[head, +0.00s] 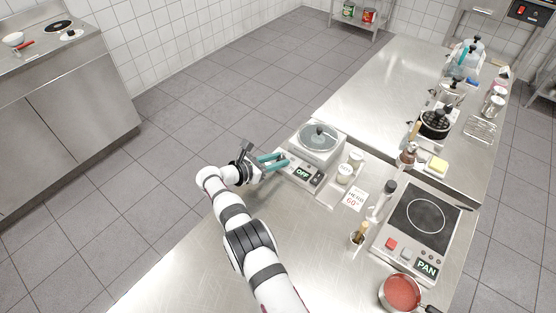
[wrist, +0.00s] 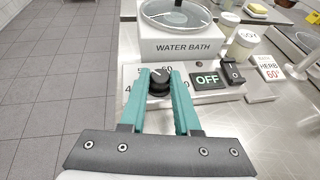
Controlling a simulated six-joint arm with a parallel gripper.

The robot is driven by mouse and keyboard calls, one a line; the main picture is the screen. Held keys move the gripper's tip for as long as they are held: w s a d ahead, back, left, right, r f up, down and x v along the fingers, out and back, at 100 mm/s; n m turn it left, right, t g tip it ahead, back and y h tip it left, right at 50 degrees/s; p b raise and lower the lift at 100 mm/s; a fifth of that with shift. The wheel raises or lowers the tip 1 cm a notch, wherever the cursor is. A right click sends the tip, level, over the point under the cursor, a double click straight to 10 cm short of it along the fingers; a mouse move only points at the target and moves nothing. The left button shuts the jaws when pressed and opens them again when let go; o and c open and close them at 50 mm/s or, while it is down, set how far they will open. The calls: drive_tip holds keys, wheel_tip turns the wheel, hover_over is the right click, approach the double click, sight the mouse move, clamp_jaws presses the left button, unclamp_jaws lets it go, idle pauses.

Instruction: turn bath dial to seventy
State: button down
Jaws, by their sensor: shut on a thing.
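The water bath (head: 318,146) is a white box with a glass-lidded round pot on top, at the middle of the head view. In the wrist view its front reads WATER BATH (wrist: 184,47). Its black dial (wrist: 159,82) sits on the low front panel, with numbers around it, partly hidden by my fingers; 60 and part of a 5 and a 4 show. My gripper (head: 272,160) has teal fingers, one on each side of the dial, shut on it; the fingers also show in the wrist view (wrist: 160,88). I cannot read the exact dial setting.
A dark display (wrist: 207,79) beside the dial reads OFF, with a black switch (wrist: 233,73) to its right. A card (head: 354,198) reads HERB 60°. Jars (head: 344,173) stand right of the bath. A hot plate (head: 424,218) and a red-filled pan (head: 400,292) are further right.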

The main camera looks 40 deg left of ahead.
drive_tip(key=c, duration=0.6)
unclamp_jaws()
drive_tip(key=shift+s+r, duration=0.1)
drive_tip(key=v, duration=1.5)
drive_tip(key=shift+s+a+r, duration=0.15)
drive_tip(key=shift+s, duration=0.05)
